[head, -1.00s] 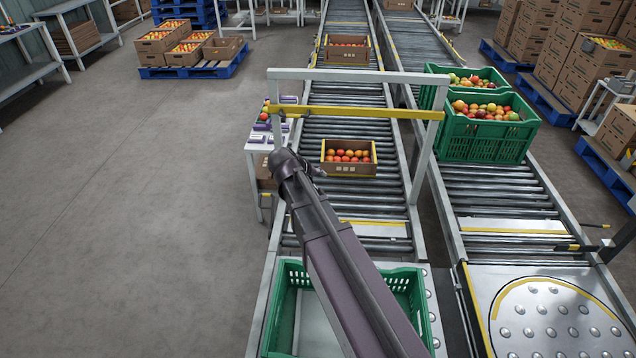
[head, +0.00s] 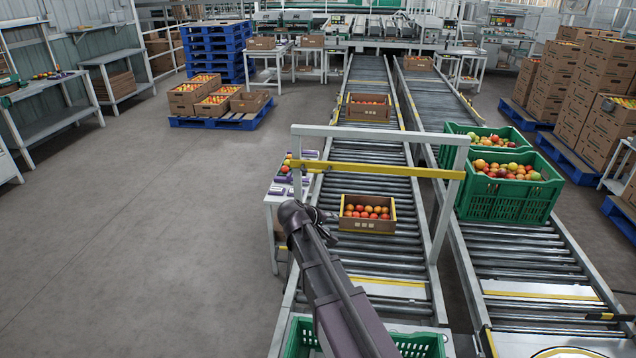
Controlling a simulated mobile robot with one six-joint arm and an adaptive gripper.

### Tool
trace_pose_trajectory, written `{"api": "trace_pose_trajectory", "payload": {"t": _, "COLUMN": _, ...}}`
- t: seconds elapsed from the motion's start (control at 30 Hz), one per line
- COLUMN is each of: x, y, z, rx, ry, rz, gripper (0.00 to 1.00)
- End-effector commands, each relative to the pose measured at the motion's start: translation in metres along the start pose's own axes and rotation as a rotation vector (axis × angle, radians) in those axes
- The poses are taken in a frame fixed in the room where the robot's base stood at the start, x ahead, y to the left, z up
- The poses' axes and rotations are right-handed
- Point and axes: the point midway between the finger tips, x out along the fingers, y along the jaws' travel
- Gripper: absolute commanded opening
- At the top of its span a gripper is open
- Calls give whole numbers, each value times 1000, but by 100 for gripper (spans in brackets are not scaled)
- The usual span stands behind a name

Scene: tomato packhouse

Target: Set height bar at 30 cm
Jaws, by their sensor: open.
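The height bar (head: 390,171) is a yellow bar across a pale grey gate frame (head: 447,212) that straddles the left roller conveyor. It sits a little below the frame's white top beam (head: 380,134). No height scale is readable. My gripper (head: 326,214) is at the end of my purple-grey arm, below the bar's left part in the picture. It is open and looks empty; its fingers are small, dark and partly hidden by the wrist. I cannot tell its exact distance from the bar.
A cardboard box of tomatoes (head: 368,224) lies on the conveyor at the gate. A green crate (head: 418,345) is at the near end. A small table (head: 277,197) with purple items is left of the gate. The left floor is clear.

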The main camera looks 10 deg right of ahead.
Motion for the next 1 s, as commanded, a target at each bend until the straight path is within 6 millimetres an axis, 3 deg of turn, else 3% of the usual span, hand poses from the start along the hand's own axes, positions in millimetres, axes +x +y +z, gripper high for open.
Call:
{"api": "trace_pose_trajectory", "payload": {"t": 0.03, "x": 1, "y": 3, "z": -22, "rx": -31, "ry": 25, "rz": 46, "gripper": 51}}
{"api": "trace_pose_trajectory", "payload": {"t": 0.2, "x": -11, "y": 17, "z": -83, "rx": -157, "ry": 116, "rz": 232, "gripper": 51}}
{"api": "trace_pose_trajectory", "payload": {"t": 0.43, "x": -36, "y": 25, "z": -148, "rx": -299, "ry": 210, "rz": 429, "gripper": 51}}
{"api": "trace_pose_trajectory", "payload": {"t": 0.6, "x": -45, "y": 27, "z": -165, "rx": -343, "ry": 236, "rz": 488, "gripper": 51}}
{"api": "trace_pose_trajectory", "payload": {"t": 1.0, "x": -45, "y": 27, "z": -165, "rx": -346, "ry": 238, "rz": 491, "gripper": 51}}
